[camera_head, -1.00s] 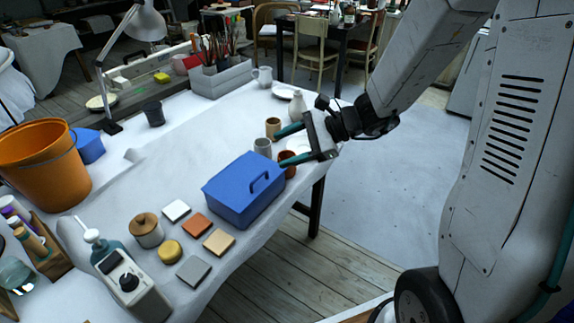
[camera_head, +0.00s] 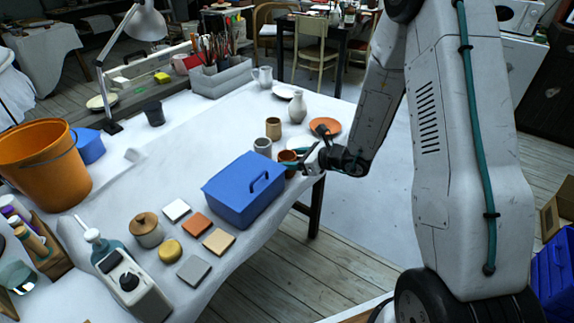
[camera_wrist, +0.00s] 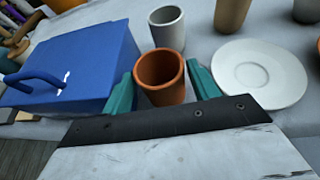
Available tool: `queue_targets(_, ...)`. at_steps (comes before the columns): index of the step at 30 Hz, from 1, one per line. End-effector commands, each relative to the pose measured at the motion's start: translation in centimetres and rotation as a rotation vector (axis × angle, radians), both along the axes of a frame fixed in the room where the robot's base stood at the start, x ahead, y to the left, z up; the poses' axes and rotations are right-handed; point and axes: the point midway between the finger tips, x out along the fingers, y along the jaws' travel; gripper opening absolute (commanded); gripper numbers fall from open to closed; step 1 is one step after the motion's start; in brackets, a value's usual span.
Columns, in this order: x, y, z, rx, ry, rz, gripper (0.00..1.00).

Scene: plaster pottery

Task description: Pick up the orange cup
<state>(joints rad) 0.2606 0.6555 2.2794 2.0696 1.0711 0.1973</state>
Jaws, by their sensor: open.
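The orange cup (camera_wrist: 160,76) stands upright on the white-covered table in the wrist view. It also shows in the head view (camera_head: 287,157), partly hidden by my gripper. My gripper (camera_wrist: 162,88) is open, with one teal finger on each side of the cup. The left finger lies between the cup and the blue box, and the right finger lies between the cup and a white saucer. I cannot tell whether either finger touches the cup. In the head view my gripper (camera_head: 294,160) is low at the table's right edge.
The blue toolbox (camera_head: 243,190) stands close to the left of the cup. A grey cup (camera_wrist: 167,27) stands just behind it. A white saucer (camera_wrist: 290,92) lies close on the right. A tan cup (camera_head: 273,128), a vase (camera_head: 298,106) and an orange plate (camera_head: 326,125) stand farther back.

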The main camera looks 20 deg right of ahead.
Motion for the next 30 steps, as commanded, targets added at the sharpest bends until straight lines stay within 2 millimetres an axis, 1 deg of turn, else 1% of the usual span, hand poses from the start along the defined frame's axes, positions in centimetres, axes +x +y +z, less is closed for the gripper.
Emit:
queue_targets(1,0.6,0.6,-0.4,0.0,0.001,0.003,0.6)
queue_targets(4,1.4,1.3,-0.8,-0.001,0.001,0.002,0.6)
queue_targets(11,1.6,1.4,-0.9,-0.001,-0.001,0.0,0.6)
queue_targets(14,1.6,1.4,-0.9,0.0,0.0,0.001,0.35)
queue_targets(15,1.6,1.4,-0.9,0.0,0.0,0.001,0.28)
queue_targets(25,1.6,1.4,-0.6,-0.001,-0.002,0.001,0.28)
queue_targets(30,1.6,1.4,0.7,0.0,-0.004,0.001,0.28)
